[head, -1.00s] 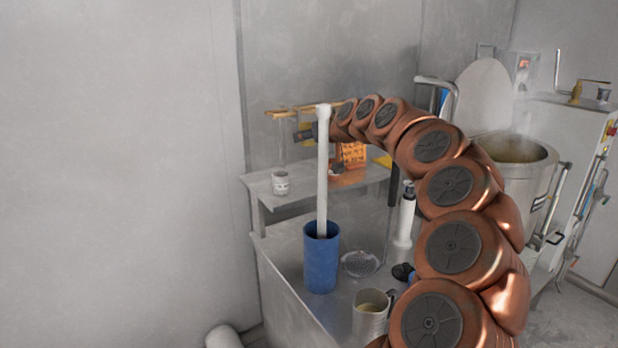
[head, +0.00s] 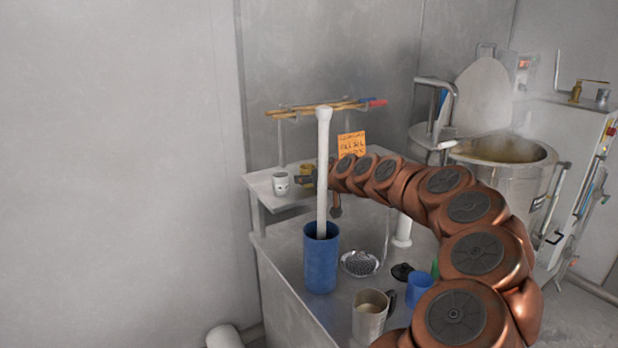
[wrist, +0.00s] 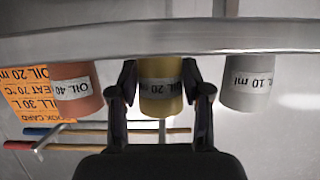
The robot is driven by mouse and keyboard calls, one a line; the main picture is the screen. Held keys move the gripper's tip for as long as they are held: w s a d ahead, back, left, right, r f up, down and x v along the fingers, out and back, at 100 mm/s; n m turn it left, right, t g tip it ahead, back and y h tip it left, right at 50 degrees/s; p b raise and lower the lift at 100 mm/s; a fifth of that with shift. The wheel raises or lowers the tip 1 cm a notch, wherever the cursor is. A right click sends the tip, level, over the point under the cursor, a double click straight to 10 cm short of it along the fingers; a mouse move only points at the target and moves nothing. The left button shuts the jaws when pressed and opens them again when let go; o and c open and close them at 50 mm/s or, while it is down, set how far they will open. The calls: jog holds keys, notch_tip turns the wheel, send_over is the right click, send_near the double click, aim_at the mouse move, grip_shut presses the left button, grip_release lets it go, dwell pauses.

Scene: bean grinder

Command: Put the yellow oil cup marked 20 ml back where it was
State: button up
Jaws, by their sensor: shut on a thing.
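The yellow oil cup (wrist: 160,85) sits between the two dark fingers of my gripper (wrist: 161,98) in the wrist view, which is upside down. Its label reads 20. My gripper is shut on it. A red cup (wrist: 76,88) labelled OIL 40 is on one side, and a grey cup (wrist: 247,85) labelled 10 ml is on the other. In the head view the yellow cup (head: 308,170) shows partly behind my gripper (head: 306,179), at the small metal shelf (head: 262,188). Whether its base touches the shelf is unclear.
The grey-white cup (head: 281,184) stands left on the shelf. A rack with sticks (head: 320,108) and an orange card (head: 351,145) are behind. A blue container (head: 320,260) with a tall white rod (head: 323,165) stands in front. A steaming pot (head: 500,170) is at right.

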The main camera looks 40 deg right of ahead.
jog(key=shift+f, duration=0.15)
jog(key=o, duration=1)
jog(key=shift+o, duration=0.2)
jog(key=shift+s+r, duration=0.1)
jog(key=shift+r, duration=0.15)
jog(key=b+v, duration=0.2)
jog(key=v, duration=0.9)
jog(key=shift+s, duration=0.4)
jog(key=shift+r, duration=0.2)
